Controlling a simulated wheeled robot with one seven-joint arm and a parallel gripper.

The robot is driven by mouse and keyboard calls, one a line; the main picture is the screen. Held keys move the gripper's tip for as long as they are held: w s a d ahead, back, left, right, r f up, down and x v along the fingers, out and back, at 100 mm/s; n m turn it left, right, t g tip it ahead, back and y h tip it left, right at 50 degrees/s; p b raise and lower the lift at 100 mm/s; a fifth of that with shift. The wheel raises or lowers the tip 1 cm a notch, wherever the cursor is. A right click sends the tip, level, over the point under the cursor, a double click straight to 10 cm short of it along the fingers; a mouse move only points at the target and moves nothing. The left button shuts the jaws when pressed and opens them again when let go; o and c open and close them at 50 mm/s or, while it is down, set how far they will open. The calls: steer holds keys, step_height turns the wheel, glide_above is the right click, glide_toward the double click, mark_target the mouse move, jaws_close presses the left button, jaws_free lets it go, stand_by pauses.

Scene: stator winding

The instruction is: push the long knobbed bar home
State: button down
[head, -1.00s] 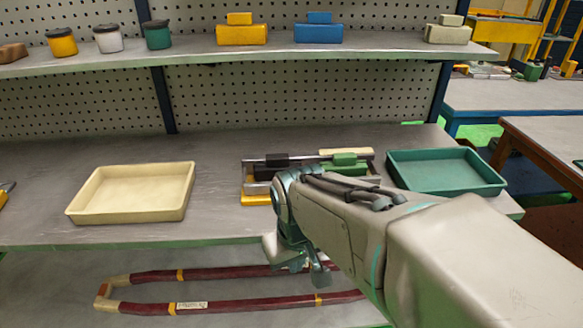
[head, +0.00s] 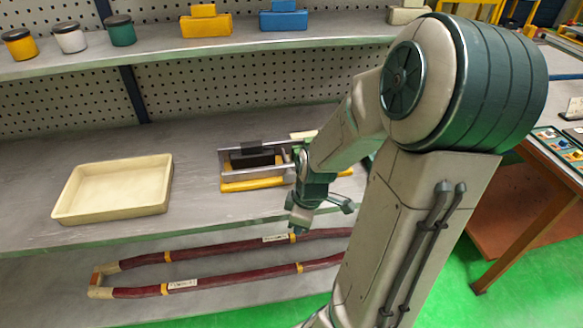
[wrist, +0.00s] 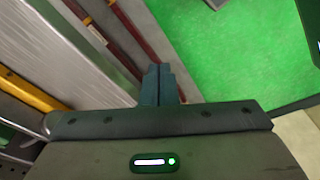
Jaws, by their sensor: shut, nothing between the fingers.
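A metal-railed fixture on a yellow base (head: 242,186) stands on the bench, left of my wrist. A dark bar (head: 252,161) with a black knob (head: 251,147) lies between its rails. I cannot tell whether this is the long knobbed bar, or how far in it sits. A bit of green shows at the fixture's right end, mostly hidden by my arm. My gripper (head: 318,210) hangs at the bench's front edge, right of and in front of the fixture, apart from the dark bar. In the wrist view its fingers (wrist: 158,85) are together and empty.
A cream tray (head: 115,187) stands left of the fixture, with clear bench between. A maroon loop (head: 230,276) lies on the lower shelf below my gripper. Yellow (head: 206,22) and blue (head: 284,17) knobbed blocks sit on the upper shelf.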

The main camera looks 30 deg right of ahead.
mark_target(288, 173)
steer(key=w+d+r+n+t+y+p, duration=0.1)
steer(key=w+d+r+n+t+p, duration=0.2)
steer(key=r, duration=0.7)
steer(key=d+n+t+p, duration=0.1)
steer(key=d+t, duration=0.1)
steer(key=d, duration=0.1)
steer(key=shift+w+d+t, duration=0.25)
steer(key=shift+d+t, duration=0.05)
steer(key=shift+d, duration=0.05)
steer(key=b+x, duration=0.4)
steer(key=x, duration=0.5)
steer(key=shift+w+a+f, duration=0.15)
steer(key=shift+a+f, duration=0.1)
steer(key=shift+f, duration=0.05)
steer(key=shift+w+f, duration=0.25)
steer(key=shift+w, duration=0.05)
steer(key=shift+w+d+b, duration=0.15)
steer(key=shift+w+d, duration=0.15)
steer(key=shift+w, duration=0.55)
steer(key=shift+w+d+b, duration=0.15)
steer(key=shift+w+d, duration=0.15)
steer(key=shift+w, duration=0.55)
steer(key=shift+r, duration=0.1)
